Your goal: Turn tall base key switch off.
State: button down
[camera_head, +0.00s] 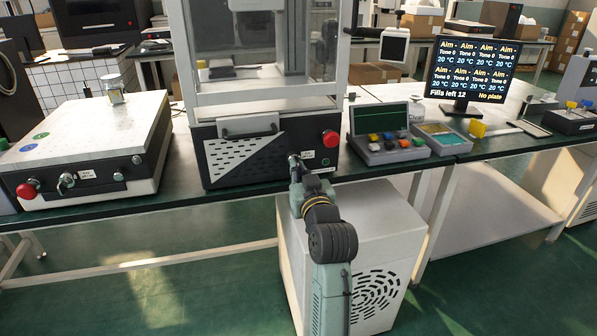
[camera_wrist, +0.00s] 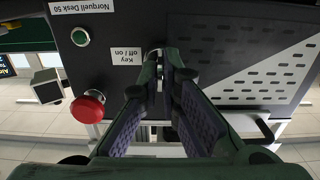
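The tall base (camera_head: 250,155) is the dark base with a perforated light panel under a tall glazed cabinet. Its key switch (camera_head: 293,160) is at the panel's right side, left of a small label. My gripper (camera_head: 298,170) is at this switch. A narrow gap shows between the fingers. The fingertips hide most of the key, so its angle and any grip on it cannot be told.
A red button (camera_head: 330,138) and a green button (camera_wrist: 80,37) are close by on the same panel. A handle (camera_head: 248,126) sticks out at left. A lower machine (camera_head: 90,140) with its own key and red button stands left. A control box (camera_head: 385,133) stands right.

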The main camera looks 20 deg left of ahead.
dwell(0.4)
jog(key=c, duration=1.8)
grip_release()
jog(key=v, duration=0.7)
jog(key=shift+s+d, duration=0.2)
